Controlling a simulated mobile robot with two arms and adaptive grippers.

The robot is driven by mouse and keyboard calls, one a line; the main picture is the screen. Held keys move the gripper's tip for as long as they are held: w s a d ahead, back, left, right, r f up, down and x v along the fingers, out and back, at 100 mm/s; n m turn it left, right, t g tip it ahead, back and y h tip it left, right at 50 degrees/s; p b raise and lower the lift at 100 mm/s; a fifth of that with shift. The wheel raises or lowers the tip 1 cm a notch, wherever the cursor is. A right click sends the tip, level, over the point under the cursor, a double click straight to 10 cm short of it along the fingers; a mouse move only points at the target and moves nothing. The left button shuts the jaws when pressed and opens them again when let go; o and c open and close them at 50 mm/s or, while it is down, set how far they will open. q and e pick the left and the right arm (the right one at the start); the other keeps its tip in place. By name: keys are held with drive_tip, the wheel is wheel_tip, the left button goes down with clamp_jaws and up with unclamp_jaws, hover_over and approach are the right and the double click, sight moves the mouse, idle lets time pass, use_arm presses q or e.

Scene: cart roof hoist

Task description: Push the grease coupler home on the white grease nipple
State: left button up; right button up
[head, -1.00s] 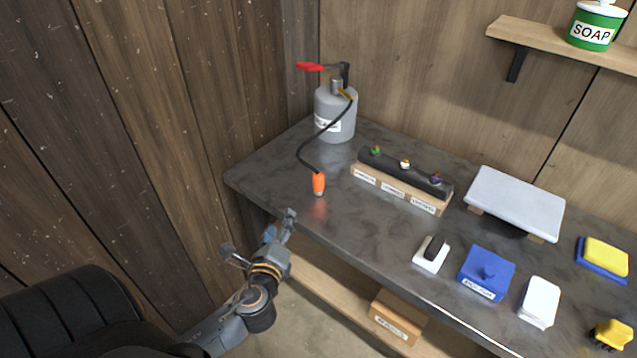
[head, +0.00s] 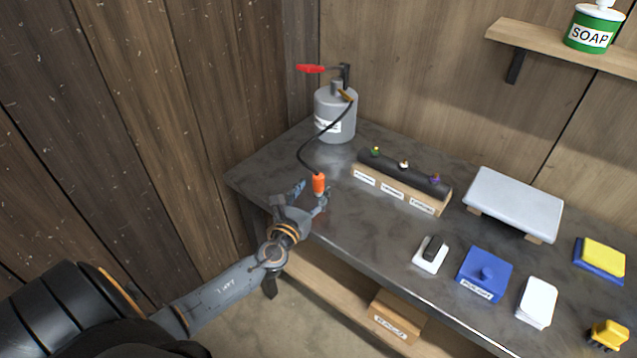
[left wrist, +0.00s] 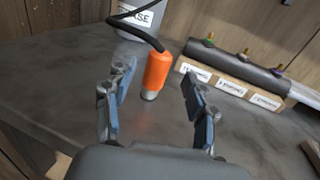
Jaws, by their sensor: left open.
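The orange grease coupler (head: 319,183) hangs upright on a black hose from the grey grease pump (head: 336,113), by the bench's near left edge. My left gripper (head: 311,192) is open, its two fingers pointing toward the coupler, which shows between and just beyond the fingertips. In the left wrist view the coupler (left wrist: 156,74) has a metal tip at its lower end, and the left gripper (left wrist: 157,85) is not touching it. The white nipple (head: 403,164) is the middle one on the dark bar (head: 425,180), between a green and a purple nipple. My right gripper is not in view.
The labelled wooden block (head: 401,191) bears the bar. To the right are a grey slab (head: 514,202), a white holder (head: 430,256), a blue box (head: 485,275) and sponges (head: 602,257). The bench between coupler and block is clear.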

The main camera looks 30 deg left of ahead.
sight(316, 183)
use_arm(q)
drive_tip(key=w, duration=0.2)
drive_tip(key=w+a, duration=0.1)
drive_tip(key=w, duration=0.2)
drive_tip(key=shift+s, duration=0.1)
drive_tip(key=shift+r, duration=0.1)
clamp_jaws()
